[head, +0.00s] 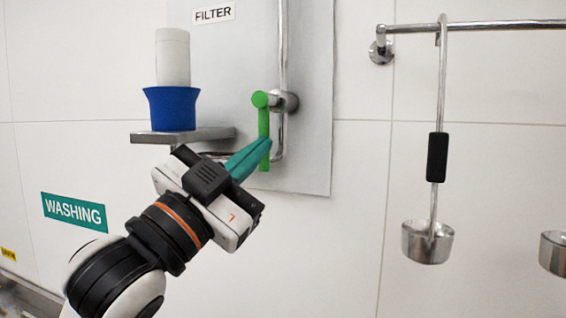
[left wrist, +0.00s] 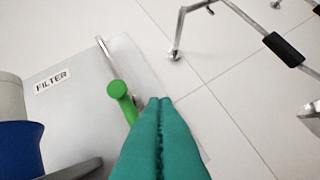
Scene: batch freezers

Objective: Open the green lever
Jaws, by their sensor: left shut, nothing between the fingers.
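The green lever (head: 263,122) hangs straight down from a silver valve (head: 286,101) on a pipe, in front of a grey panel. My left gripper (head: 267,144) is shut and empty, its teal fingertips at the lower half of the lever, overlapping it in the head view. In the left wrist view the lever's round green end (left wrist: 117,89) shows just left of the shut teal fingers (left wrist: 160,103), which hide part of its lower length. I cannot tell whether the fingertips touch the lever. My right gripper is not in view.
A blue cup-shaped holder (head: 171,107) with a white cylinder (head: 172,57) stands on a metal shelf (head: 165,137) left of the lever. A ladle (head: 437,160) hangs from a rail (head: 480,27) at right. The wall between panel and ladle is clear.

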